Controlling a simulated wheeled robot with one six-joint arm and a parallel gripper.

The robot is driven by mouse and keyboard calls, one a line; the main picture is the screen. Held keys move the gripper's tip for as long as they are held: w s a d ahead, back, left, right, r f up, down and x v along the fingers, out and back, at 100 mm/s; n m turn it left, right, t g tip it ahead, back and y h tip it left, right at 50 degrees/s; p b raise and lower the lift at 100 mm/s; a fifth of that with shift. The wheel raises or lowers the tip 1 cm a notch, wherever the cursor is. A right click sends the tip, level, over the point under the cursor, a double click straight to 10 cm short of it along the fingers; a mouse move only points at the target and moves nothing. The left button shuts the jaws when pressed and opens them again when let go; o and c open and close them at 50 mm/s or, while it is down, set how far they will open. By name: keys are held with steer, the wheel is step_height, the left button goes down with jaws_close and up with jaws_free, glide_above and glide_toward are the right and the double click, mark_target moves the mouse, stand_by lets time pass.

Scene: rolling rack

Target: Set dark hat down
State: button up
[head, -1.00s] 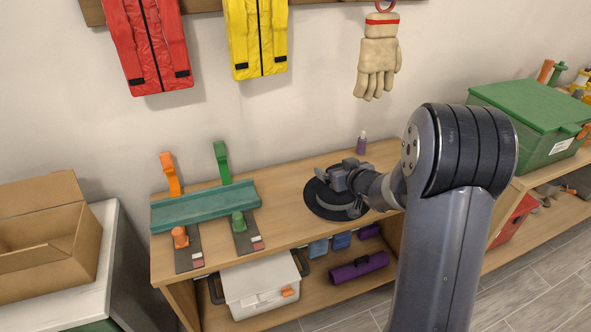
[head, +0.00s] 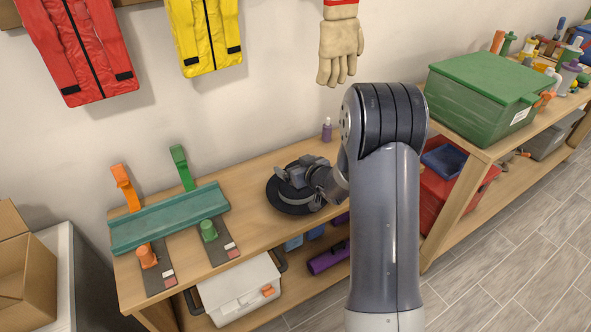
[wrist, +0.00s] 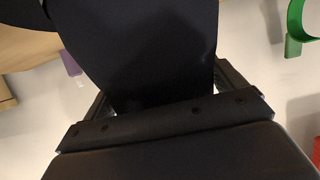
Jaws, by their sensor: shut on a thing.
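The dark hat (head: 284,200), with a wide round brim and a grey band, is at the right part of the wooden bench top (head: 255,237). My gripper (head: 296,180) is shut on the hat from above and partly covers its crown. In the wrist view the dark cloth of the hat (wrist: 150,50) fills the middle between the fingers. I cannot tell whether the brim touches the bench or hangs just above it.
A teal tray (head: 168,222) with orange and green clamps takes up the bench's left part. A small purple bottle (head: 327,130) stands behind the hat. A green box (head: 487,92) stands on the bench at right. A white bin (head: 238,290) is on the shelf below.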

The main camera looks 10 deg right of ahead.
steer(key=shift+f, duration=0.55)
steer(key=shift+f, duration=0.2)
steer(key=o, duration=1)
steer(key=shift+r, duration=0.1)
